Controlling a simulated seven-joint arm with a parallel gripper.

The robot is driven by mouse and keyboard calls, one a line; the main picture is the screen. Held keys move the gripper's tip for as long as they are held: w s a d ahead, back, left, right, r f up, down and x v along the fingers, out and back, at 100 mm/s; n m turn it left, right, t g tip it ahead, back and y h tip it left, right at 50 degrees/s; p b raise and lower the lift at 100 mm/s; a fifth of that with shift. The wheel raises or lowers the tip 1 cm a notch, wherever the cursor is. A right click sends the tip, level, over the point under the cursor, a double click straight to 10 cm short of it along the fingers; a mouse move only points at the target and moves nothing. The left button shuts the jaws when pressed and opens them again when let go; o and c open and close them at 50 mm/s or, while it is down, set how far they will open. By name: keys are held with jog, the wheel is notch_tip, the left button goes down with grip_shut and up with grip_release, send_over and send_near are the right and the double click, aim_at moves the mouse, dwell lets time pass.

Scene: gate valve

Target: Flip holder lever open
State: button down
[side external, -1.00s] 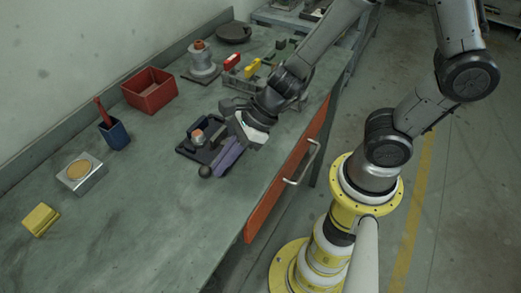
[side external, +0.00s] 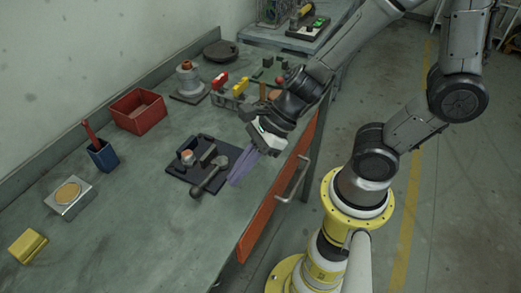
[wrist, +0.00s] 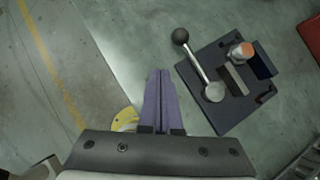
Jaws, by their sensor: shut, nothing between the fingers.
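The holder is a dark plate (side external: 190,170) on the bench, with an upright block and an orange-topped cylindrical part (side external: 187,156) on it. Its lever (side external: 209,178) is a grey rod with a dark ball knob (side external: 196,191) that sticks out past the plate's near edge. In the wrist view the lever (wrist: 198,64) runs from a round pivot on the plate to the knob (wrist: 180,36). My gripper (side external: 233,183) has purple fingers, shut together and empty, to the right of the holder in the side view. In the wrist view the fingers (wrist: 160,72) are apart from the lever, to its left.
A flanged part (side external: 188,82) is behind. The orange drawer's handle (side external: 295,180) juts from the bench front.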

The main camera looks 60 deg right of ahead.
jog(key=s+a+v, duration=0.1)
jog(key=v, duration=0.6)
jog(key=shift+s, duration=0.2)
jog(key=shift+r, duration=0.15)
jog(key=s+d+r+n+h, duration=0.1)
jog(key=d+r+n+h, duration=0.2)
jog(key=n, duration=0.9)
jog(key=s+d+r+n+t+h, duration=0.1)
jog(key=s+d+r+n+h, duration=0.1)
jog(key=d+n, duration=0.5)
jog(key=r+n+h, duration=0.1)
jog(key=r+n, duration=0.1)
jog(key=n, duration=0.4)
jog(key=shift+s+d, duration=0.25)
jog(key=shift+s, duration=0.05)
